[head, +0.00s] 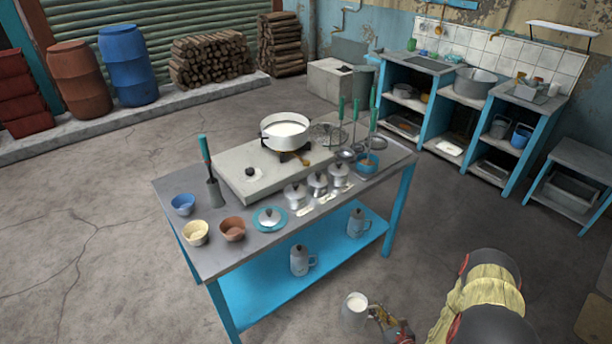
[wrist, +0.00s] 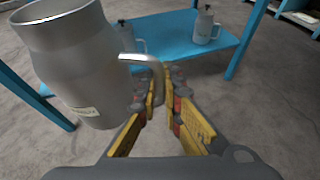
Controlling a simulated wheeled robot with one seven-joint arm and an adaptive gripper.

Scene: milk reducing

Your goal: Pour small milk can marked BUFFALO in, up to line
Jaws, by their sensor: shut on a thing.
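My gripper (head: 379,314) is shut on the handle of a small grey metal milk can (head: 354,314), which is held off the table at its front right. White milk shows in its open top in the head view. In the wrist view the can (wrist: 75,65) hangs left of my gripper (wrist: 158,88), nearly upright; its pale label (wrist: 86,111) is too small to read. A white pot (head: 284,137) holding milk stands on the stove. No line can be made out in it. Two more milk cans (head: 301,261) (head: 357,223) stand on the blue lower shelf.
The blue lower shelf (head: 255,290) and table legs lie near the can. Open floor surrounds the table.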

